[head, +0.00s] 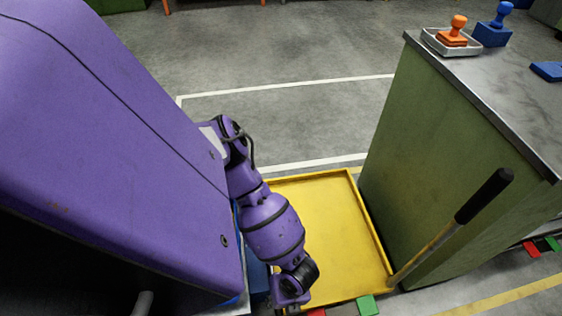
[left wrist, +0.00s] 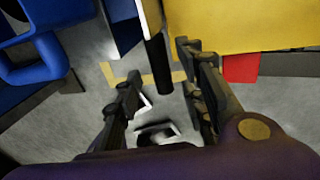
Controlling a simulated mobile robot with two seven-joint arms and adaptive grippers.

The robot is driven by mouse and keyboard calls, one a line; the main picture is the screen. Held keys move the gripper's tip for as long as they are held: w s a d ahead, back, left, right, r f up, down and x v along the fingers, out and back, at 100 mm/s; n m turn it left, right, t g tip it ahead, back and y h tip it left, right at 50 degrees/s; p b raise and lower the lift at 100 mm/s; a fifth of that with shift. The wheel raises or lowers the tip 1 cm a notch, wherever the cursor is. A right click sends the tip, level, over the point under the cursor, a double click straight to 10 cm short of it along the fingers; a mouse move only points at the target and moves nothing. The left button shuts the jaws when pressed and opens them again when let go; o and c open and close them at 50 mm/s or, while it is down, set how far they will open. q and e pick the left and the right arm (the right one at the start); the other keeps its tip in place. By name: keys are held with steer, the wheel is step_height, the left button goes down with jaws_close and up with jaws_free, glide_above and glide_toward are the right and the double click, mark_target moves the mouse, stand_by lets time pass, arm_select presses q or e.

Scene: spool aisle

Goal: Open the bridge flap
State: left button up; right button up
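A yellow panel with a raised rim, which looks like the bridge flap (head: 330,225), lies roughly flat beside the green counter in the head view. A yellow panel also fills the upper right of the left wrist view (left wrist: 240,25). A rod with a black grip (head: 484,196) leans up at the panel's right side. My left arm reaches down along the panel's left edge; its fingers are hidden in the head view. In the left wrist view my left gripper (left wrist: 158,88) is open and empty. A dark upright bar (left wrist: 158,72) shows beyond its fingers. My right gripper is not in view.
A green counter (head: 440,150) with a grey top stands at right, holding an orange stamp (head: 456,32) in a tray and a blue stamp (head: 495,25). Red (left wrist: 240,68) and green (head: 367,305) blocks sit at the panel's near edge. Open floor lies beyond.

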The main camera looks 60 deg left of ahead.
arm_select(q)
steer(key=shift+s+f, duration=0.15)
steer(key=shift+f, duration=0.6)
jaws_close()
